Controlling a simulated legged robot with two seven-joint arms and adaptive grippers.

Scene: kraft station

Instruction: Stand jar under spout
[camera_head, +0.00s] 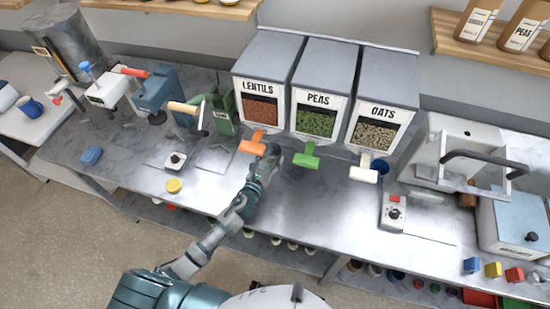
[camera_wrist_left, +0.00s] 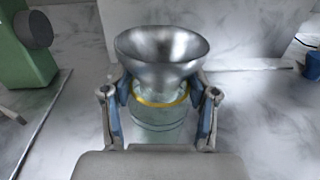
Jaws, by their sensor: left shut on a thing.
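In the left wrist view my left gripper (camera_wrist_left: 160,112) is shut around a glass jar (camera_wrist_left: 158,118) with a yellow ring at its top. A shiny metal funnel (camera_wrist_left: 162,55) sits in the jar's mouth, and the jar looks upright. In the head view my left gripper (camera_head: 272,152) is at the back of the counter, between the orange spout (camera_head: 252,144) under LENTILS and the green spout (camera_head: 306,156) under PEAS. The arm and gripper hide the jar there. The white spout (camera_head: 365,168) is under OATS. My right gripper is not in view.
The steel counter (camera_head: 300,205) is clear in front of the dispensers. A green machine (camera_head: 222,112) stands left of them, with a small scale (camera_head: 176,160) nearby. A white press (camera_head: 455,150) stands at the right.

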